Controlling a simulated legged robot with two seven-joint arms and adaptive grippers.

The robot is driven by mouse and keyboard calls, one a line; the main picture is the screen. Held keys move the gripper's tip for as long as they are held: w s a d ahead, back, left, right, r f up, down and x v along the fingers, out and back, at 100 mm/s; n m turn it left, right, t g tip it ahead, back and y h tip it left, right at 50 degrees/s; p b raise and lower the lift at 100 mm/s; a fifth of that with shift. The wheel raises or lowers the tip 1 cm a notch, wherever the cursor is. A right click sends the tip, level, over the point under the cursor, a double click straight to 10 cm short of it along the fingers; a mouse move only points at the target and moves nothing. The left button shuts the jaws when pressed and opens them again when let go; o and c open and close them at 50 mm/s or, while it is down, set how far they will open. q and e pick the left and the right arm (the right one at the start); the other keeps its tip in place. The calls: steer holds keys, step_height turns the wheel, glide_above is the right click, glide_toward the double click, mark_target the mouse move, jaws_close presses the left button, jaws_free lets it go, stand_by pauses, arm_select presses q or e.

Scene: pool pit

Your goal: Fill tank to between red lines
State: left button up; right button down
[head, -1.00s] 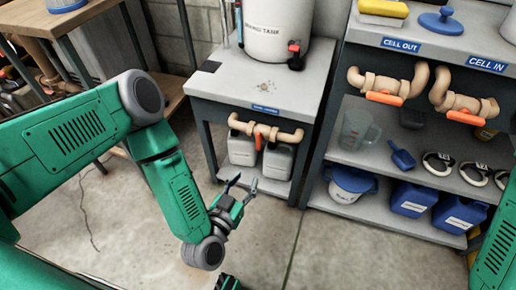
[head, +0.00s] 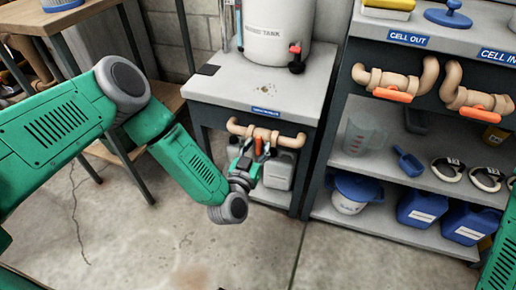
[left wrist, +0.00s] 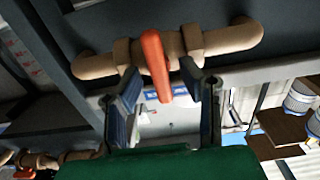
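The white tank (head: 275,25) stands on a grey-topped stand (head: 262,88); no red lines can be made out on it. Below the stand's top runs a beige pipe (head: 288,141) with an orange valve handle (head: 258,146), which hangs down. My left gripper (head: 260,155) is at this handle. In the left wrist view the orange handle (left wrist: 156,66) lies between the spread fingers of my left gripper (left wrist: 160,92), with gaps seen on both sides. The fingers are open; contact cannot be told. My right gripper is not in view.
Grey jugs (head: 277,170) stand under the pipe. A wooden workbench is at left. The concrete floor in front is clear.

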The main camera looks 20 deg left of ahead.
arm_select(q)
steer(key=shift+w, duration=0.25)
jaws_close()
steer(key=shift+a+n+p, duration=0.1)
steer(key=shift+n+p, duration=0.2)
steer(key=shift+n, duration=1.3)
jaws_free()
